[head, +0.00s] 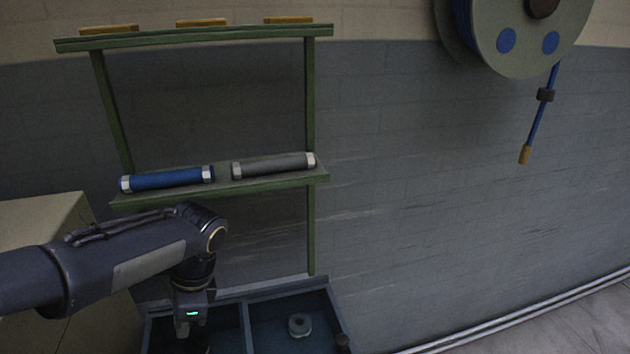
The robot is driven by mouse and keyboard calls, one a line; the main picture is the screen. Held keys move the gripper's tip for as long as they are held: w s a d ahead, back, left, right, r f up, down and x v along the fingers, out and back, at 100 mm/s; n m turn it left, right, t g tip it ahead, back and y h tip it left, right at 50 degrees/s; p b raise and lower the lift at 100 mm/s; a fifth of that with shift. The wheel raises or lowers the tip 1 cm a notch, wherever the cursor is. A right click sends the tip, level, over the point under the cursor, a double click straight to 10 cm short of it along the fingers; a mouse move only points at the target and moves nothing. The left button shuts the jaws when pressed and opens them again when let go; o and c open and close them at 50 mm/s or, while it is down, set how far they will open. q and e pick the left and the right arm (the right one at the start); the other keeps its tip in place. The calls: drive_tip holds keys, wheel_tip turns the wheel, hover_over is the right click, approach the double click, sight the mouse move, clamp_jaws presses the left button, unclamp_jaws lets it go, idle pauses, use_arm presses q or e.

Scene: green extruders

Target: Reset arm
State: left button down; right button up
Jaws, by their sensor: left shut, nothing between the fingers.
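My left arm comes in from the left, and its wrist bends down over the left compartment of a dark blue bin (247,318). My left gripper (194,343) points down at the bottom edge of the head view. It is shut and empty, and its lower end is dark and partly cut off by the frame. My right gripper is not in view.
A green rack's shelf (222,190) holds a blue cylinder (167,179) and a grey cylinder (273,166). A ring-shaped part (299,325) lies in the bin's right compartment. A beige box (45,215) stands left. A hose reel (525,35) hangs upper right.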

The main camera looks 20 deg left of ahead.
use_arm(q)
drive_tip(key=s+d+n+t+h, duration=0.3)
drive_tip(key=d+n+t, duration=0.1)
drive_tip(key=d+n, duration=0.1)
drive_tip(key=s+d+n+t+h, duration=0.3)
drive_tip(key=d+n, duration=0.3)
drive_tip(key=d, duration=0.2)
drive_tip(key=shift+s+d+r+n+t+h, duration=0.15)
drive_tip(key=shift+s+d+n+t+h, duration=0.15)
drive_tip(key=shift+s+t, duration=0.3)
